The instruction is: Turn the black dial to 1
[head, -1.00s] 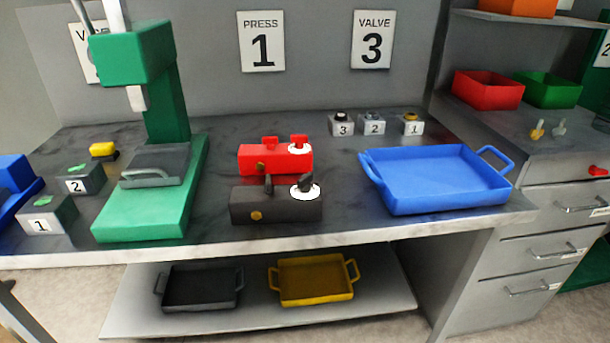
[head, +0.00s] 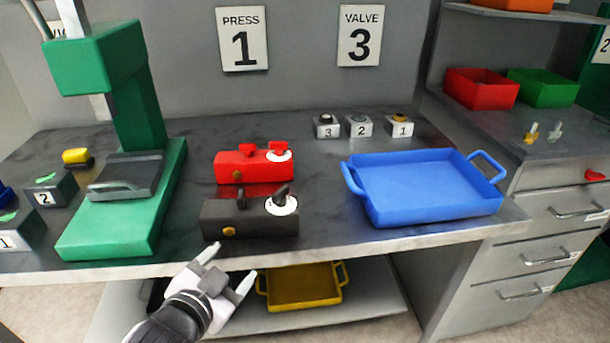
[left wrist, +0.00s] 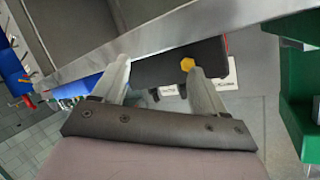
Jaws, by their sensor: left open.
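The black box (head: 222,217) stands near the front edge of the bench. On its top right the black dial (head: 283,193) sits on a white round plate (head: 281,207); its markings are too small to read. A yellow knob (head: 229,231) is on the box's front. My left gripper (head: 228,268) is open and empty in front of the bench edge, below and apart from the box. In the left wrist view the dark box (left wrist: 160,67) and its yellow knob (left wrist: 187,64) show beyond the open fingers. My right gripper is not in view.
A red box (head: 236,168) with its own dial stands just behind the black one. A green press (head: 165,190) is at left, a blue tray (head: 425,190) at right. Numbered blocks (head: 358,126) stand behind. A yellow tray (head: 303,287) is on the lower shelf.

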